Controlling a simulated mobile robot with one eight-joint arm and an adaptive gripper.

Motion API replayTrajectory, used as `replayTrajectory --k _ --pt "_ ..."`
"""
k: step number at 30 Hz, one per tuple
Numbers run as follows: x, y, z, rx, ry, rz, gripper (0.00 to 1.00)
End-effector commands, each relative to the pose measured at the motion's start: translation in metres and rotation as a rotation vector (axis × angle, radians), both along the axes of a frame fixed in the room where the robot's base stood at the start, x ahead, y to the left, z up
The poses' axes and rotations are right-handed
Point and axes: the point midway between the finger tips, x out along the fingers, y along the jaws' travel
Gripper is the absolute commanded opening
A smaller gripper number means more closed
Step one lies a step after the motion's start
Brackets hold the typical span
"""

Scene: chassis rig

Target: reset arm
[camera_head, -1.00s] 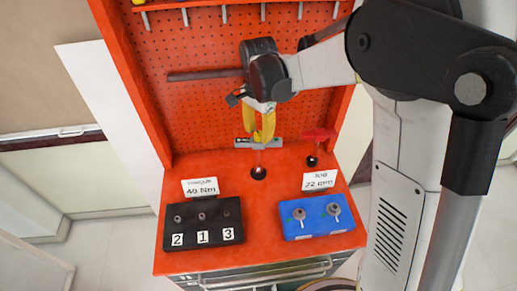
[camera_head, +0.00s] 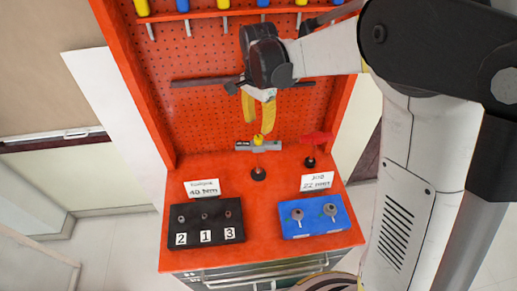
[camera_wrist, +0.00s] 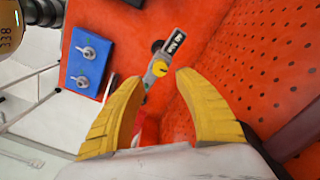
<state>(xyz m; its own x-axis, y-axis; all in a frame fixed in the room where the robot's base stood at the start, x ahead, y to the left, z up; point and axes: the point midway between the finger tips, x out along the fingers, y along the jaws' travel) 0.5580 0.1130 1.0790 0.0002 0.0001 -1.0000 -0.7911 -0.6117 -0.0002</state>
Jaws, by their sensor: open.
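My gripper (camera_head: 258,128) has yellow fingers and is in front of the red pegboard, above the workbench. Its fingers stand apart and hold nothing; in the wrist view the open fingertips (camera_wrist: 157,77) show wide apart. The same tool shows beyond the fingertips in the wrist view (camera_wrist: 165,58).
A black block (camera_head: 206,224) marked 2, 1, 3 sits at the bench's front left. A blue block (camera_head: 314,217) with two bolts sits at front right. Two white labels stand behind them. A red-handled tool (camera_head: 317,138) stands at back right. The bench's front middle is clear.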

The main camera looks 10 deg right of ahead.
Motion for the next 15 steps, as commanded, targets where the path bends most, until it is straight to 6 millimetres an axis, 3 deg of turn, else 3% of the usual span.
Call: replayTrajectory --k 15 --pt "-0.0026 -0.0023 0.0021 0.001 -0.008 0.011 0.4"
